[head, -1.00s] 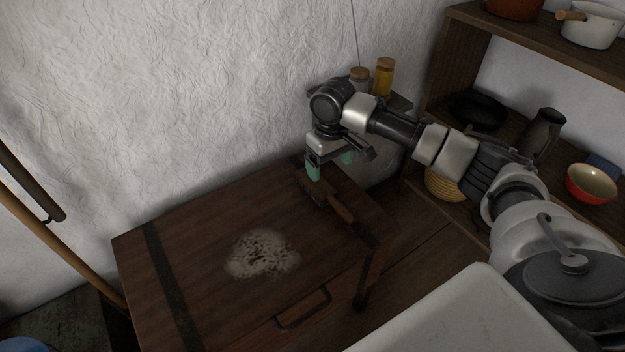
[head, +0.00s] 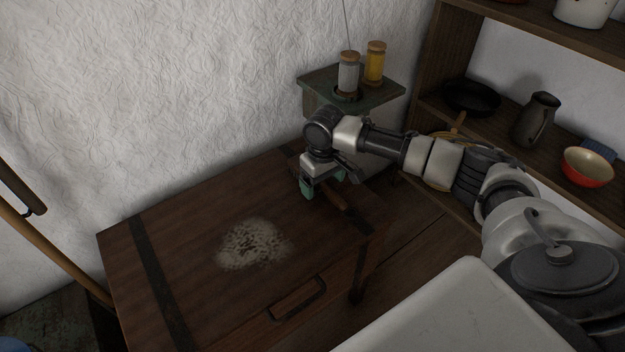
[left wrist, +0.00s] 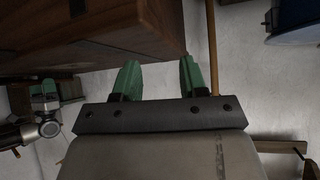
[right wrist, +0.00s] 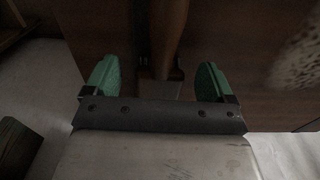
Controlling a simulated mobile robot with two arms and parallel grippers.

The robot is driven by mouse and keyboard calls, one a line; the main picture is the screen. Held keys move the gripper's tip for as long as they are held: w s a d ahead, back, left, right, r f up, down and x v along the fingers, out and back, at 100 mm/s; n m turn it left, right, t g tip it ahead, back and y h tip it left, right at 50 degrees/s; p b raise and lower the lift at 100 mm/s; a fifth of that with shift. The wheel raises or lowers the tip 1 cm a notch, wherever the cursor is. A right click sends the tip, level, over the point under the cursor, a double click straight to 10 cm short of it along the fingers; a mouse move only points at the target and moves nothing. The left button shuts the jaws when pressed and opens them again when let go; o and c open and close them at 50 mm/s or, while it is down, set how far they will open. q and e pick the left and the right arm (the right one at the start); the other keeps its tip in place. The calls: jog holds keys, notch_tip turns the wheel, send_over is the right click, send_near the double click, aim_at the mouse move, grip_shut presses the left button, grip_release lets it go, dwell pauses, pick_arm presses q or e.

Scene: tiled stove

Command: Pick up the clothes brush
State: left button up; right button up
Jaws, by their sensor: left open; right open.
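The clothes brush has a brown wooden handle (head: 334,197) and lies on the dark wooden chest (head: 190,220) near its far right corner. Its head is mostly hidden under my right gripper (head: 321,184). That gripper points down over the brush with its green fingers apart. In the right wrist view, the brush handle (right wrist: 168,35) runs down the picture between the two open fingers (right wrist: 157,80); I cannot tell whether they touch it. My left gripper (left wrist: 158,78) is open and empty in the left wrist view, near a wooden edge. It is out of the head view.
A small wall shelf (head: 375,98) with a grey jar (head: 348,75) and a yellow jar (head: 375,63) is just behind my right wrist. Open shelving (head: 436,85) stands at the right. A pale speckled patch (head: 252,245) marks the otherwise clear chest top.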

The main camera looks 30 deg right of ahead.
pick_arm(q)
jog(key=shift+w+d+r+t, duration=0.15)
jog(key=shift+w+r+t, duration=0.05)
jog(key=shift+w+t, duration=0.1)
pick_arm(e)
jog(key=shift+f, duration=0.25)
jog(key=c, duration=1.1)
jog(key=shift+r, duration=0.15)
